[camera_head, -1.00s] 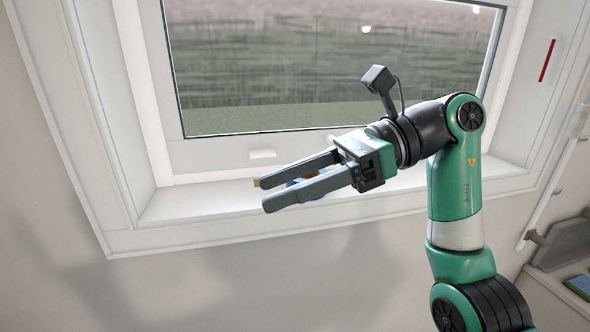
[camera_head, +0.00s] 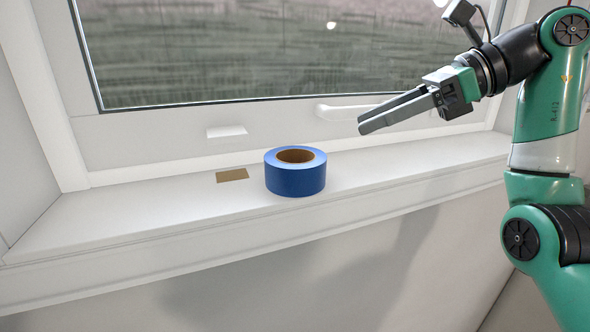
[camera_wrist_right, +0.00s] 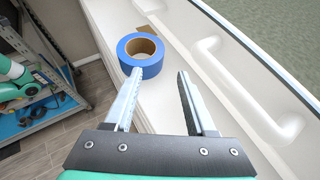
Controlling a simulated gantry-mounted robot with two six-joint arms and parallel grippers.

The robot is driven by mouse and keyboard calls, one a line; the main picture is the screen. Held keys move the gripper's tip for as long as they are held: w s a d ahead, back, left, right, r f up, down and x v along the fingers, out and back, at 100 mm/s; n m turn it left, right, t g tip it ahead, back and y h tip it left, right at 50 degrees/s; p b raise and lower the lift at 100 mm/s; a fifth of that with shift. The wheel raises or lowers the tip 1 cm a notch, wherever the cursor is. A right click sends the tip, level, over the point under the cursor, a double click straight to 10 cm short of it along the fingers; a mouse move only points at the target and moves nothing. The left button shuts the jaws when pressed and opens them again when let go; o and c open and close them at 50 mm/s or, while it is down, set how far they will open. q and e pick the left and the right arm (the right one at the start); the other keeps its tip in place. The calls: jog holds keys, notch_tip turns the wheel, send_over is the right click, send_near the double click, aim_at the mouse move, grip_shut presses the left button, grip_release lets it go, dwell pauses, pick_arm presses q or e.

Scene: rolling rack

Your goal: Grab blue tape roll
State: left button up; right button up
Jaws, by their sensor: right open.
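The blue tape roll (camera_head: 295,180) lies flat on the white window sill, its brown core facing up. My right gripper (camera_head: 362,124) is to the right of the roll and above the sill, pointing left toward it. It is open and empty, apart from the roll. In the right wrist view the roll (camera_wrist_right: 140,54) sits beyond the tips of the right gripper (camera_wrist_right: 160,82), ahead and a little left of the gap between the fingers. My left gripper is in neither view.
A flat brown piece (camera_head: 232,175) lies on the sill (camera_head: 130,214) left of the roll. The window handle (camera_head: 350,110) juts out behind the right gripper. A rack (camera_wrist_right: 40,105) with shelves stands at left in the wrist view. The sill around the roll is mostly clear.

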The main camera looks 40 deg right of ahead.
aim_at(307, 148)
jog(key=shift+w+a+p, duration=0.65)
jog(key=shift+w+p, duration=0.3)
jog(key=shift+p, duration=2.6)
jog(key=shift+w+a+f+b, duration=0.2)
jog(key=shift+w+a+f, duration=0.2)
jog(key=shift+f, duration=0.2)
jog(key=shift+w+a+f+b, duration=0.15)
jog(key=shift+w+a+f, duration=0.1)
jog(key=shift+w+f, duration=0.3)
jog(key=shift+x, duration=3.15)
grip_shut()
